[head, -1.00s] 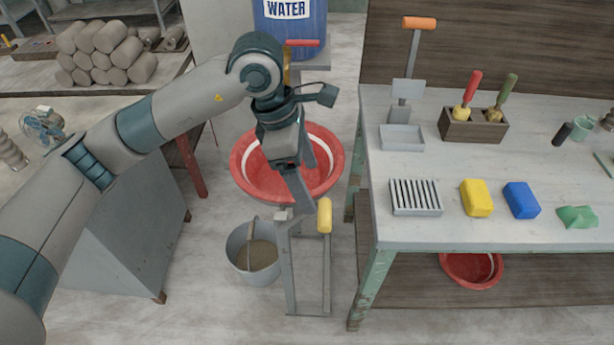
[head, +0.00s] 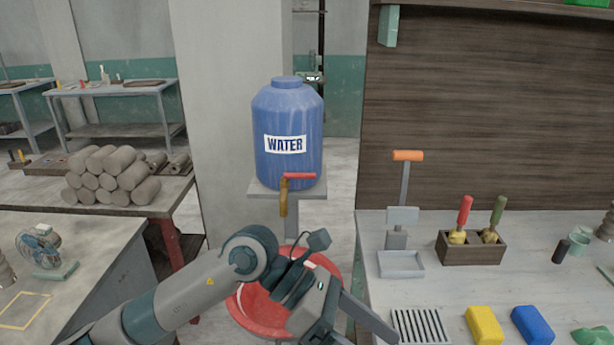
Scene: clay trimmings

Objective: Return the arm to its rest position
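My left arm comes in from the lower left. Its gripper (head: 345,332) is at the bottom middle, in front of the red basin (head: 255,312), which it partly hides. One finger reaches down to the right, apart from the other, which is partly cut off by the bottom edge. The gripper looks open, and I see nothing between the fingers. My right arm and gripper are not in view.
A blue water barrel (head: 287,135) with a tap stands behind the basin. The right workbench (head: 380,290) holds a grate (head: 420,326), a yellow block (head: 484,325), a blue block (head: 532,325) and a tool holder (head: 471,247). Clay rolls (head: 110,175) are stacked left.

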